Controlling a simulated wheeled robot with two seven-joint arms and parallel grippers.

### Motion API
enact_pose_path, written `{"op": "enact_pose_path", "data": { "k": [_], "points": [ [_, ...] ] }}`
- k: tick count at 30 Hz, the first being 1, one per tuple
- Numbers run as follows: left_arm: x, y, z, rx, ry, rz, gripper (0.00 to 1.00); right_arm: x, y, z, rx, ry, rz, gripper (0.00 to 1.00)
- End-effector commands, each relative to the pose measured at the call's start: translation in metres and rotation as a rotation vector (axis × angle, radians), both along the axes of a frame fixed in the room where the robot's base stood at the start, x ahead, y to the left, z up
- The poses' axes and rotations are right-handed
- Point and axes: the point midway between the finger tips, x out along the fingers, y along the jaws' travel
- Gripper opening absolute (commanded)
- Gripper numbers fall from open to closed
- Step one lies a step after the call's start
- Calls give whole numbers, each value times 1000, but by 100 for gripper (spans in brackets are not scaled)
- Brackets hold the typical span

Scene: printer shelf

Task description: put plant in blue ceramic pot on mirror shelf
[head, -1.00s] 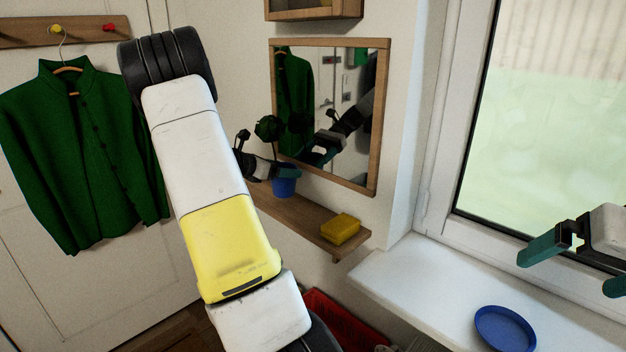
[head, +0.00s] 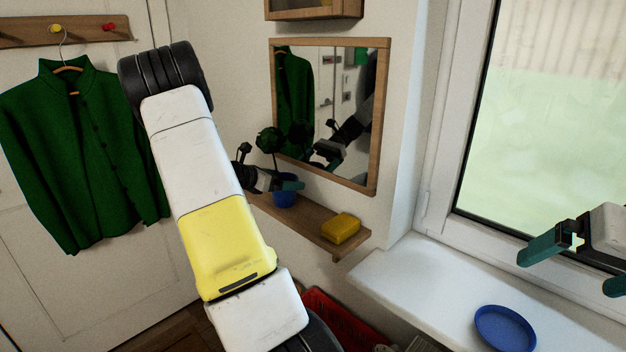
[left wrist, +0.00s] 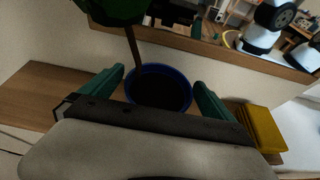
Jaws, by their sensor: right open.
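The plant in the blue ceramic pot (head: 285,198) is upright at the wooden shelf (head: 312,226) under the mirror (head: 338,110). I cannot tell whether the pot's base touches the shelf. My right gripper (head: 580,265) is open and empty by the window.
A yellow sponge-like block (head: 341,228) lies on the shelf's right end. A blue dish (head: 505,328) lies on the white windowsill (head: 430,285). A red crate (head: 335,318) stands below. A green jacket (head: 85,155) hangs left. The shelf between pot and yellow block is clear.

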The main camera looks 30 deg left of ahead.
Motion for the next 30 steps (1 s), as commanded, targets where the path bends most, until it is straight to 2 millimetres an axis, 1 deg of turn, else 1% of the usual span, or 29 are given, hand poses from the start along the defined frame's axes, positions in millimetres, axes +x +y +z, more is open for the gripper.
{"op": "enact_pose_path", "data": {
  "k": [4, 8, 15, 18, 21, 24, 28, 30],
  "points": [
    [-1, 1, 4, 2, 0, 1, 100, 0, 0, 0, 0, 0, 0, 100],
    [-16, 6, 11, 1, 0, 4, 100, 0, 0, 0, 0, 0, 0, 100],
    [-63, 19, 31, 2, -1, 3, 100, 0, 0, 0, 0, 0, 0, 100],
    [-80, 24, 37, 1, 1, 3, 100, 0, 0, 0, 0, 0, 0, 100],
    [-94, 28, 43, 3, 0, 3, 100, 0, 0, 0, 0, 0, 0, 100],
    [-102, 30, 47, 1, 0, 1, 100, 0, 0, 0, 0, 0, 0, 100],
    [-106, 31, 49, 1, 0, 0, 100, 0, 0, 0, 0, 0, 0, 100],
    [-105, 25, 51, 13, 1, -17, 100, 0, 0, 0, 0, 0, 0, 100]
  ]
}}
